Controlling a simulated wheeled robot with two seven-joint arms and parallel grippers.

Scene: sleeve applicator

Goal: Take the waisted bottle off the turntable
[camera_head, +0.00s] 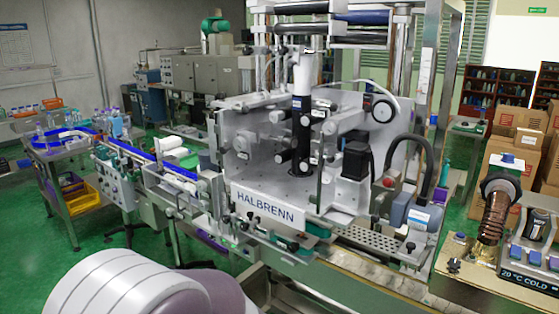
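A round blue-edged table (65,140) stands at the far left and looks like the turntable. Several small clear and bluish bottles (115,124) stand on and around it. They are too small for me to tell which one is waisted. Neither of my grippers shows in the head view.
A blue-railed conveyor (150,158) runs from the round table to the sleeve applicator marked HALBRENN (268,205). A yellow crate (84,199) sits below the table. An amber ribbed column (492,215) stands at the right near cardboard boxes (515,160). Green floor (30,250) is open at left.

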